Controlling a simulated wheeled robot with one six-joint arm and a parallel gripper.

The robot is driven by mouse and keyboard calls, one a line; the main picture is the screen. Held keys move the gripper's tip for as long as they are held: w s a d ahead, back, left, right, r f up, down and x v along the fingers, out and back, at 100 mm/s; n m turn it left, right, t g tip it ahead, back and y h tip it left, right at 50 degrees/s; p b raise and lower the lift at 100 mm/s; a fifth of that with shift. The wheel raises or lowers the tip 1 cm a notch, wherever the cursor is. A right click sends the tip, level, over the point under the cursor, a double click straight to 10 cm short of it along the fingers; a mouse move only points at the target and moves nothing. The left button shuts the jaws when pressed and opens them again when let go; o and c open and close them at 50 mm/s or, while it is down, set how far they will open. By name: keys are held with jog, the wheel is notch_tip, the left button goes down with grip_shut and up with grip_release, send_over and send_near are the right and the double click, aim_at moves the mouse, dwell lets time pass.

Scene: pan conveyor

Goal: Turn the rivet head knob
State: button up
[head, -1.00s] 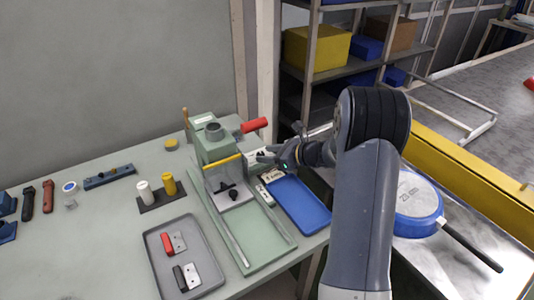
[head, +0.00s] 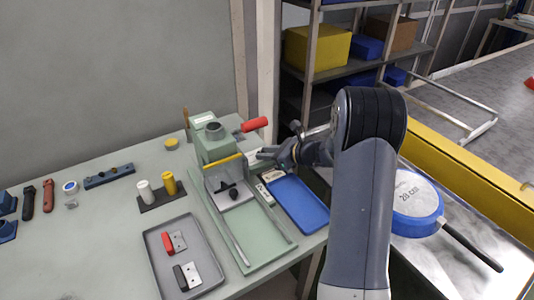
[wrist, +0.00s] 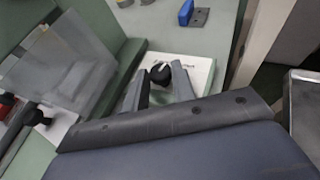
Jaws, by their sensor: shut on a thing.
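The rivet head knob (wrist: 160,75) is small, round and black, with a pale mark across it. It sits on a white panel (wrist: 195,72) on the side of the green press (head: 212,150). In the wrist view my gripper (wrist: 161,70) has one grey finger on each side of the knob and is shut on it. In the head view my gripper (head: 264,153) reaches the right side of the press from the right, and it hides the knob there.
A blue tray (head: 322,222) lies right of the press. A grey tray (head: 153,245) with red and black handles lies to the left. A pan (head: 415,192) rests on the metal surface at right.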

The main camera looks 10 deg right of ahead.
jog(key=m+t+h+b, duration=0.1)
jog(key=b, duration=0.1)
jog(key=shift+s+a+f+b, duration=0.15)
jog(key=shift+a+f+b, duration=0.05)
jog(key=shift+b, duration=0.15)
jog(key=shift+r+m+t+h+b, duration=0.2)
jog(key=shift+m+t+h+b, duration=0.5)
jog(key=shift+m+h+b, duration=0.25)
jog(key=o, duration=1)
jog(key=shift+c, duration=0.2)
jog(key=shift+s, duration=0.1)
jog(key=v, duration=1)
jog(key=shift+s+d+r+p, duration=0.2)
jog(key=shift+s+d+p, duration=0.05)
jog(key=shift+p, duration=0.1)
